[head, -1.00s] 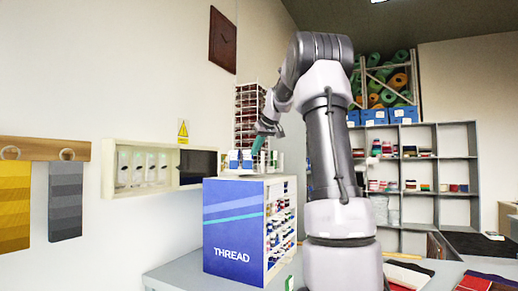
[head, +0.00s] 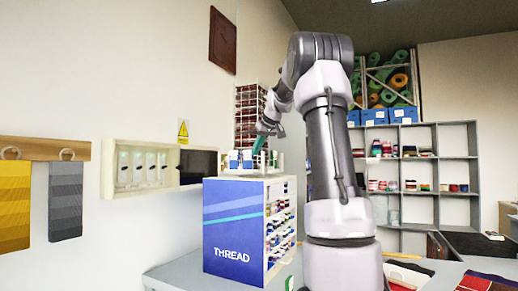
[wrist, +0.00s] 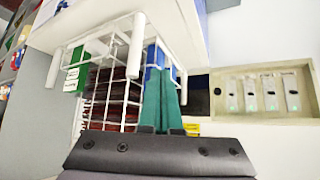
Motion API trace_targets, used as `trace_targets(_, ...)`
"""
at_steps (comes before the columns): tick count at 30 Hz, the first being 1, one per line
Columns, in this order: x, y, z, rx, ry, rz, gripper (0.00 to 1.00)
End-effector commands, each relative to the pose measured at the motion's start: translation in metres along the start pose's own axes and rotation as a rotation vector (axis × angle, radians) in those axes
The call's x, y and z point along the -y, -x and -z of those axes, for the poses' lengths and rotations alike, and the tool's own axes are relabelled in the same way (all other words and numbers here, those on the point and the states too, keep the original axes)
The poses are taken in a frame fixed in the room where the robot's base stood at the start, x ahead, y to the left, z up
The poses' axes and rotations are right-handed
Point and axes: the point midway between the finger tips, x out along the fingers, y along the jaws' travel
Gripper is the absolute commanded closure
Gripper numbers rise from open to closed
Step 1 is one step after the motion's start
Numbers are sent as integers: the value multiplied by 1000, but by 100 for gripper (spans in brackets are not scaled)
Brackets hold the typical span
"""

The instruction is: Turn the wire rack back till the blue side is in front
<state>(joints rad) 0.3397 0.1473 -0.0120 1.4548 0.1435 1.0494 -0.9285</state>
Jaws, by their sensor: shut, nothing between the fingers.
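The white wire rack (head: 277,162) stands on top of the thread cabinet. In the head view, blue-and-white packs (head: 240,160) show on its side facing that camera. The wrist view shows the rack (wrist: 105,85) upside down, with a green pack (wrist: 76,70) at its left and a blue part (wrist: 152,58) behind my fingers. My gripper (head: 259,146) is at the rack, beside the blue packs. Its teal fingers also show in the wrist view (wrist: 162,80), close together and empty, overlapping the wires. I cannot tell whether they touch the rack.
The blue-fronted thread cabinet (head: 232,232) stands on the grey counter (head: 178,275), with small spools in its open right side. A wall case (head: 110,170) is on the left. A tall rack of red goods (head: 247,105) stands behind. Fabric pieces (head: 405,275) lie at the lower right.

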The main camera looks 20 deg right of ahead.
Motion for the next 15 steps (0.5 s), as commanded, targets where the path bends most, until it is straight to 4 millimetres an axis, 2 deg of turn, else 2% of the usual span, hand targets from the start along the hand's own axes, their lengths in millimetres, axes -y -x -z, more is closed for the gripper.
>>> trace_targets(7,-17,5,-5,0,-2,-2,100)
trace_targets(15,-18,5,-6,0,0,0,100)
